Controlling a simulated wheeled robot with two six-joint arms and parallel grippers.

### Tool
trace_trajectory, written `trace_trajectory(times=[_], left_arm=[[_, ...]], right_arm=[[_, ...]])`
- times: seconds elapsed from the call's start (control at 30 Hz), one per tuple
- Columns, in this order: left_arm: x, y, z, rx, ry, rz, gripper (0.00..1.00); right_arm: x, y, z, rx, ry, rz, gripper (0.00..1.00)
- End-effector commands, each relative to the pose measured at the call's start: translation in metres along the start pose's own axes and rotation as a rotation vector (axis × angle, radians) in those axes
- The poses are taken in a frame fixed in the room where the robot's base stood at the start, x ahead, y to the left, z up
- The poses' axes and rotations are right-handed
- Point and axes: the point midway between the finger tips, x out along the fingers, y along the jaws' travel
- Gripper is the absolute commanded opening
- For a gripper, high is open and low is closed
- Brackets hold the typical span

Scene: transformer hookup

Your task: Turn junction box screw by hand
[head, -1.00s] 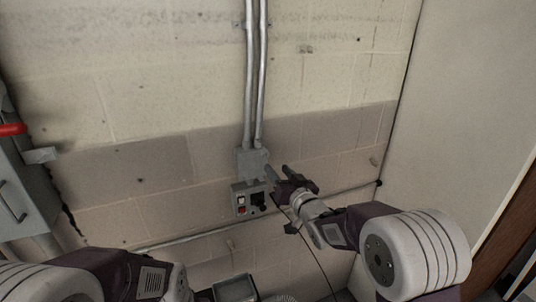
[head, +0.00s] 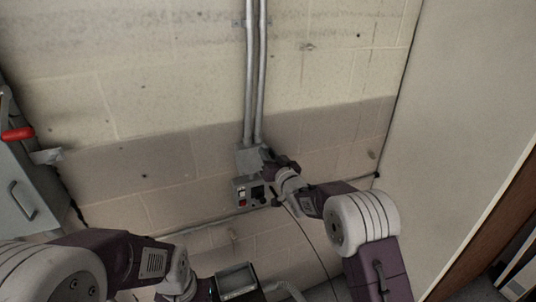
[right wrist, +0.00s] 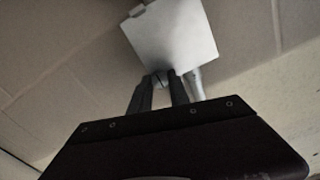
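The junction box (head: 247,160) is a grey box on the block wall at the foot of two conduits. Its pale cover (right wrist: 172,38) fills the upper middle of the right wrist view. A small stub, which looks like the screw (right wrist: 161,76), shows at the cover's lower edge. My right gripper (head: 268,155) is at the box's right side. In the right wrist view its two dark fingers (right wrist: 163,82) are a little apart, with their tips on either side of the stub. I cannot tell whether they touch it.
A grey control box (head: 249,192) with a red switch and a dark socket sits just below. Two vertical conduits (head: 256,80) run up the wall. A grey cabinet (head: 25,190) with a red handle stands at left. A dark-screened device (head: 237,281) is at the bottom.

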Motion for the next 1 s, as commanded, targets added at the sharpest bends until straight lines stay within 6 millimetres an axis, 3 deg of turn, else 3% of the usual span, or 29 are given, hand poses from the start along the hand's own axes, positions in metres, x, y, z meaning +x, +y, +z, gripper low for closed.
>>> trace_trajectory(times=[0.37,1.0], left_arm=[[0.014,0.0,0.002,0.0,0.0,0.0,0.48],[0.101,-0.002,0.01,0.0,0.0,0.0,0.48]], right_arm=[[0.0,0.001,0.003,-0.059,0.001,0.0,0.0],[0.0,0.002,0.006,-0.609,0.002,0.0,0.0]])
